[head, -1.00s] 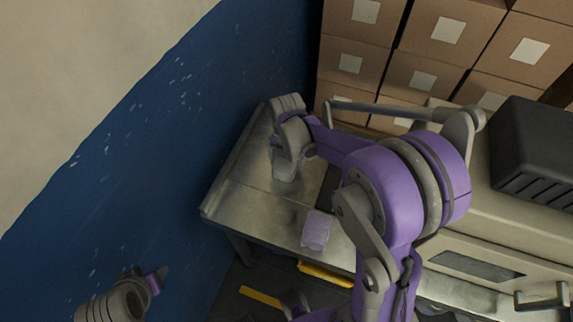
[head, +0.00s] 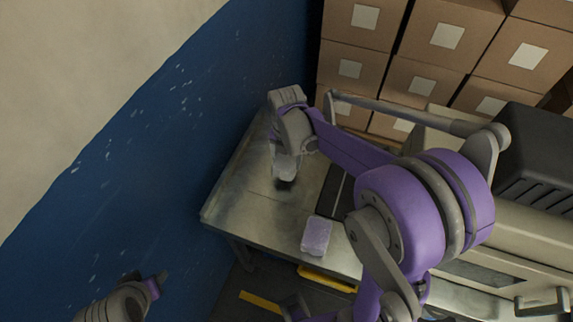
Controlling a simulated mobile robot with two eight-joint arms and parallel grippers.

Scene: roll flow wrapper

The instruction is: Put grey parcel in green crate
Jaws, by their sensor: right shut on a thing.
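My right gripper (head: 285,180) is over the left part of the metal table, pointing down. It is shut on the grey parcel, which is mostly hidden by the hand and hard to make out. A pale purple parcel (head: 316,236) lies on the table near its front edge, apart from the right gripper. My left gripper (head: 158,281) is at the lower left, away from the table; its fingers are too small and turned away to judge. The green crate does not show in this view.
The metal table (head: 240,200) has bare room left of the purple parcel. A beige machine (head: 510,236) with a black box (head: 540,150) stands at the right. Stacked cartons (head: 430,75) stand behind. A blue wall (head: 130,170) borders the left side.

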